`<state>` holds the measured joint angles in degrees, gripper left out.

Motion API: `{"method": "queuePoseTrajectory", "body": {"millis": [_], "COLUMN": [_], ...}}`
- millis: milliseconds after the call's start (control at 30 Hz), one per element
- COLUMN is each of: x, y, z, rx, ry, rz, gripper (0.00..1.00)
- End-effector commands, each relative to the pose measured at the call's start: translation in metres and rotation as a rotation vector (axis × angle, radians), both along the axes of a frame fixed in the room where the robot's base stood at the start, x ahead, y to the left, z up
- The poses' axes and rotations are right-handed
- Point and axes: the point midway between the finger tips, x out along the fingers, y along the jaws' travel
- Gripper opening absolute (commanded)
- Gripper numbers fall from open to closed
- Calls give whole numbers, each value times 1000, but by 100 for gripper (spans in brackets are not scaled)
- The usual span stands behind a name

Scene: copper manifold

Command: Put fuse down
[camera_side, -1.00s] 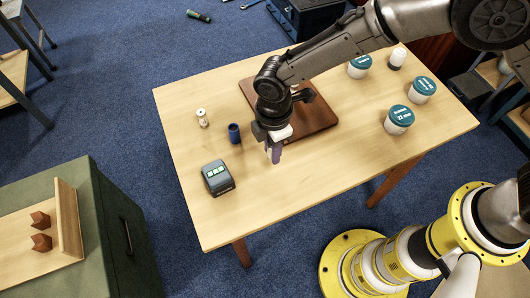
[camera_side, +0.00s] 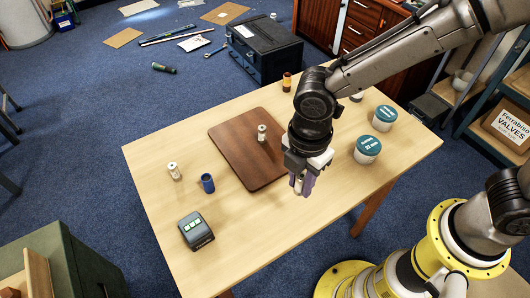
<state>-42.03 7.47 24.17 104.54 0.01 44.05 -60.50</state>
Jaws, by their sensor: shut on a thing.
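My gripper (camera_side: 302,188) points down over the table, off the front right edge of the brown board (camera_side: 233,145). A similar small pale cylinder (camera_side: 262,132) stands upright on the board. Another pale cylinder (camera_side: 174,171) stands on the bare table at the left.
A blue cylinder (camera_side: 207,183) and a grey meter with a green display (camera_side: 196,231) stand at the table's left. Teal-lidded jars (camera_side: 367,149) stand at the right, and a dark and orange cylinder (camera_side: 287,82) at the back. The front middle of the table (camera_side: 260,225) is clear.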

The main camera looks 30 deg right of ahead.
Motion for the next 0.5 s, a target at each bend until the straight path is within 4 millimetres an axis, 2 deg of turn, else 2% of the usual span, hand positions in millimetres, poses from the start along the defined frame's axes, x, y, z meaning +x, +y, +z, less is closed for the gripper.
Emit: {"method": "queuePoseTrajectory", "body": {"millis": [33, 167, 300, 400, 500], "x": [16, 55, 93, 111, 119], "y": [-4, -20, -46, -63, -75], "z": [3, 9, 10, 9, 6], "rx": [3, 4, 6, 6, 4], "ry": [-3, -6, -8, -8, -5], "rz": [9, 18, -21, -71, -106], "gripper": [0, 0, 0, 0, 0]}}
